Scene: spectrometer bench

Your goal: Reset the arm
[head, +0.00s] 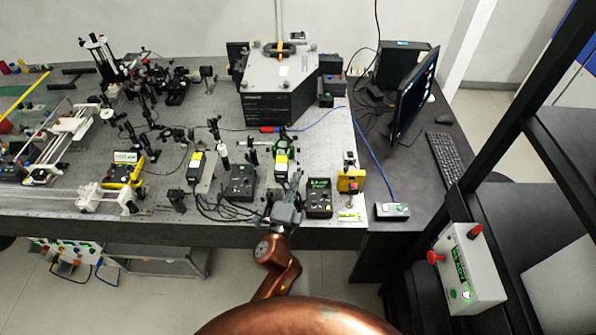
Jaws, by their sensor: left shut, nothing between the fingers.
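My left arm is copper-coloured and reaches up from the bottom of the head view. My left gripper (285,196) is grey and is at the front edge of the optical bench (225,110), between two black control boxes. It is shut, and I see nothing held in it. My right gripper is not in view.
Black control boxes (319,197) and (241,182) flank the gripper. A yellow device (350,178) stands to the right. A monitor (414,92) and keyboard (444,158) are on the right side table. A black rack with a white control box (468,268) stands at right.

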